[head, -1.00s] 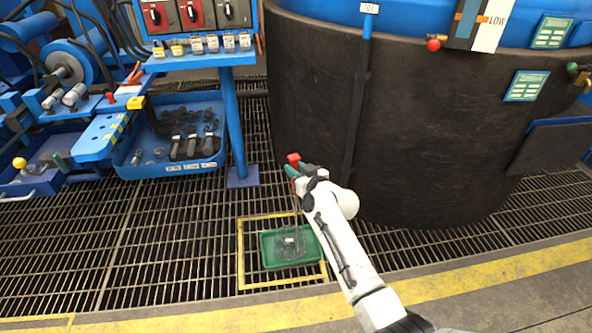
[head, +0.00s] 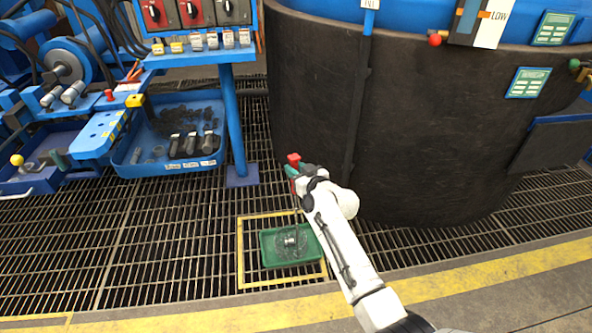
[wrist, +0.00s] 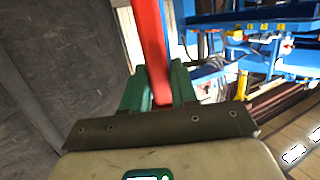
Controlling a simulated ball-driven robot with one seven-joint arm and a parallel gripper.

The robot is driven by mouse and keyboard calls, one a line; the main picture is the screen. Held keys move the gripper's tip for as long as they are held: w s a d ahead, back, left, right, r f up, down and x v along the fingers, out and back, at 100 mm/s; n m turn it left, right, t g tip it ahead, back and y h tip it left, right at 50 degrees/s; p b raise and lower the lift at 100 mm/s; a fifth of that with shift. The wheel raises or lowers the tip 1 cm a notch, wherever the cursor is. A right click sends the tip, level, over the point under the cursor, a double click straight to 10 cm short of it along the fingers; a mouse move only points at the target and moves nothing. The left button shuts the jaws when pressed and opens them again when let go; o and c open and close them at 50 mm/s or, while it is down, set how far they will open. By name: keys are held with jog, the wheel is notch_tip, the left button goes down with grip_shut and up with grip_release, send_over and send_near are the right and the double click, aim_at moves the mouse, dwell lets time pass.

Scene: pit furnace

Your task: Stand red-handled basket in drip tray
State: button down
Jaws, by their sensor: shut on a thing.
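My gripper (head: 294,170) is shut on the red handle (head: 293,158) of the basket. In the wrist view the red handle (wrist: 151,45) stands up between the two green fingers (wrist: 158,88). The basket's fine wire mesh (head: 283,246) shows faintly below my gripper, in line with the green drip tray (head: 266,255). A small grey piece (head: 291,240) shows at its middle. I cannot tell whether the basket's bottom touches the tray floor. My wrist and forearm cover part of the handle and the tray's right side.
A yellow frame (head: 241,265) marks the grating around the tray. The large dark furnace wall (head: 400,130) stands close behind and to the right of my gripper. A blue post (head: 237,130) and a blue bin (head: 130,160) are at left. Open grating (head: 170,240) lies left of the frame.

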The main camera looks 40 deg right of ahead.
jog(key=shift+r, duration=0.2)
jog(key=c, duration=0.8)
grip_release()
jog(key=shift+f, duration=0.1)
jog(key=shift+o, duration=0.2)
jog(key=shift+f, duration=0.3)
jog(key=o, duration=0.5)
jog(key=shift+r, duration=0.15)
jog(key=shift+s+r, duration=0.1)
jog(key=shift+p+v, duration=0.65)
jog(key=shift+v, duration=0.8)
jog(key=shift+p+v, duration=0.85)
jog(key=shift+v, duration=3.1)
